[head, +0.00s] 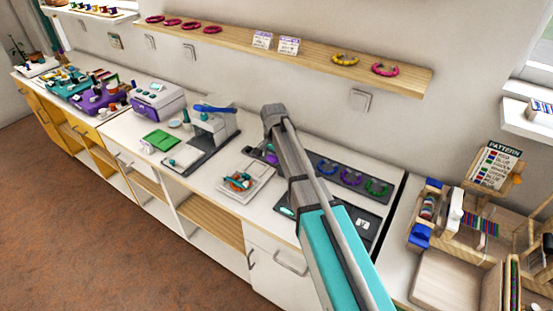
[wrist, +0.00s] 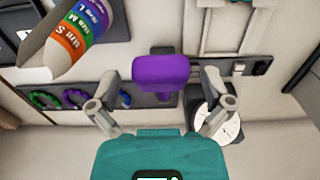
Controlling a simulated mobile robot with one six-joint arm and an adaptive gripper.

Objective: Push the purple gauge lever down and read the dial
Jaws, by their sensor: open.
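The purple gauge lever (wrist: 160,72) shows in the middle of the wrist view, with its wide head up and a narrower stem below. My gripper (wrist: 160,92) is open, with one finger on each side of the lever and nothing held. I cannot tell whether either finger touches it. The white round dial (wrist: 227,128) is at the lower right, partly covered by the right finger, and its reading is too small to tell. In the head view my arm hides the gripper and most of the gauge; a small purple patch shows beside the arm.
A cone with orange, green and purple size bands (wrist: 82,30) looms close at upper left in the wrist view. A dark board with coloured bead bracelets (head: 352,178) lies right of my arm. A white tray (head: 262,187) of small pieces lies left. A wooden shelf (head: 225,39) runs above.

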